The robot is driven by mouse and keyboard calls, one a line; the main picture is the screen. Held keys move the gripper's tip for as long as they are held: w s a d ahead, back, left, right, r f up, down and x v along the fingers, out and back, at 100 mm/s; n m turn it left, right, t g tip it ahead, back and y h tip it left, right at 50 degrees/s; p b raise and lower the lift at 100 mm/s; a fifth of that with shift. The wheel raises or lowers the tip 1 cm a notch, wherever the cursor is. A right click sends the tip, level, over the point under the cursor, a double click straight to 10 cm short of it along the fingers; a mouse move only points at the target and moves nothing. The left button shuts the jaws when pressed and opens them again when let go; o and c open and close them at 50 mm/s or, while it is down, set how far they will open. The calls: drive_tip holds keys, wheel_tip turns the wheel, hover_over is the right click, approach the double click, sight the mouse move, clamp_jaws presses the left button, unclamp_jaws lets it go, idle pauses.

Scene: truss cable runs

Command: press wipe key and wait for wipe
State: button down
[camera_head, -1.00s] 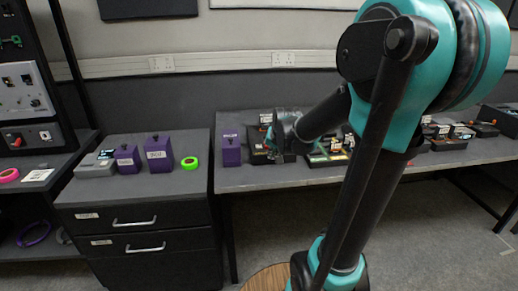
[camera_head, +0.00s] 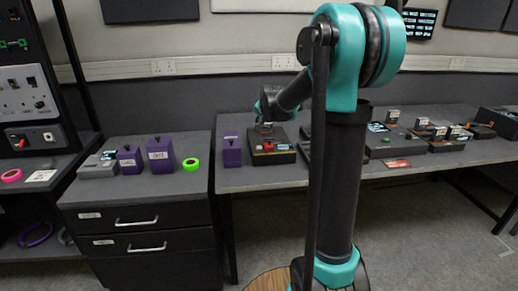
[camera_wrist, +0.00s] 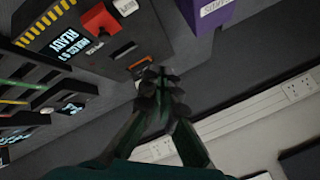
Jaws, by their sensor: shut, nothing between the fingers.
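A black device (camera_head: 284,157) with a red control stands on the table in the head view. In the wrist view it carries a red block-like control (camera_wrist: 99,20), a lit display (camera_wrist: 66,42) that seems to read READY, and a small orange key (camera_wrist: 138,65) near its edge. Which key is the wipe key I cannot read. My gripper (camera_wrist: 160,77) is shut and empty, its fingertips close beside the orange key; whether they touch it I cannot tell. In the head view my gripper (camera_head: 265,127) is over the device's far edge.
A purple box (camera_head: 232,152) stands just left of the device; it also shows in the wrist view (camera_wrist: 205,14). A neighbouring unit with coloured strips (camera_wrist: 30,105) lies on the other side. Several dark devices (camera_head: 425,137) stand further right. The wall (camera_head: 255,100) is behind.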

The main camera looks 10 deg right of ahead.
sight(259, 148)
drive_tip(key=shift+f, duration=4.4)
drive_tip(key=shift+f, duration=0.1)
drive_tip(key=shift+f, duration=0.3)
drive_tip(key=shift+f, duration=0.5)
drive_tip(key=shift+r, duration=0.95)
drive_tip(key=shift+r, duration=0.1)
drive_tip(key=shift+r, duration=2.4)
